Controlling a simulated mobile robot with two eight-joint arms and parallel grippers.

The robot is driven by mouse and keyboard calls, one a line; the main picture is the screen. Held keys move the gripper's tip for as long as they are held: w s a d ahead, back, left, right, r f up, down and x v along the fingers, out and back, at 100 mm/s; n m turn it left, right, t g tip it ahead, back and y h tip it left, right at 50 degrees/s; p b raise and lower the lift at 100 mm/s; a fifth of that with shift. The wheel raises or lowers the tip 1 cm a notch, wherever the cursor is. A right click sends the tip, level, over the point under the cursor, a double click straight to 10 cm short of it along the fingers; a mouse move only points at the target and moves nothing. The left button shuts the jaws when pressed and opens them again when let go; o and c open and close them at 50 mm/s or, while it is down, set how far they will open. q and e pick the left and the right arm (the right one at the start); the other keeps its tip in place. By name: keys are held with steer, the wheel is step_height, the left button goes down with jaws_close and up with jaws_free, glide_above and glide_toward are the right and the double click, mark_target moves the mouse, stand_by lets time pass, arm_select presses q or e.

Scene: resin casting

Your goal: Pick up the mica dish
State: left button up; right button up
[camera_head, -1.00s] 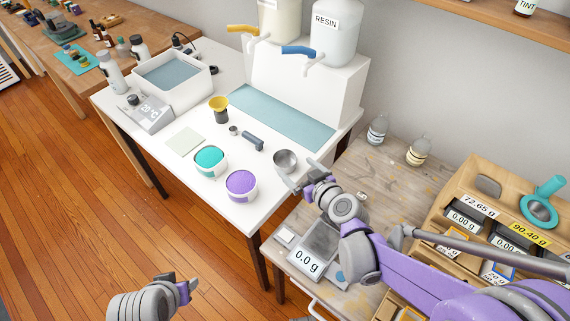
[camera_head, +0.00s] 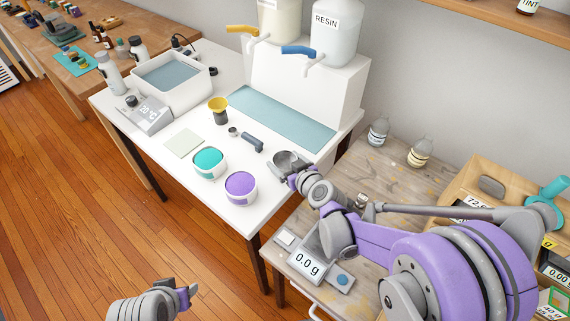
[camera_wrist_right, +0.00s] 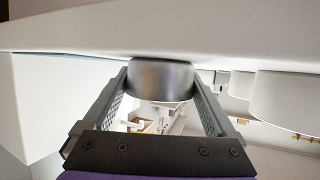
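A small grey metal dish (camera_head: 287,158), which I take to be the mica dish, stands on the white table (camera_head: 262,190) near its right edge. My right gripper (camera_head: 291,165) is at the dish, its fingers partly hiding it from the head camera. In the right wrist view the dish (camera_wrist_right: 161,80) lies between the fingertips of my right gripper (camera_wrist_right: 160,88). The fingers stand apart, close to the dish's sides; I see no clear grip. My left gripper (camera_head: 188,291) is low at the bottom left, away from the table; its finger gap does not show clearly.
A teal-filled tub (camera_head: 209,162) and a purple-filled tub (camera_head: 240,187) stand left of the dish. A grey-blue handled tool (camera_head: 253,141) and a yellow-topped cup (camera_head: 218,108) lie behind. A scale (camera_head: 311,257) sits on the wooden bench at right.

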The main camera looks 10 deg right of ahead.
steer(key=c, duration=0.8)
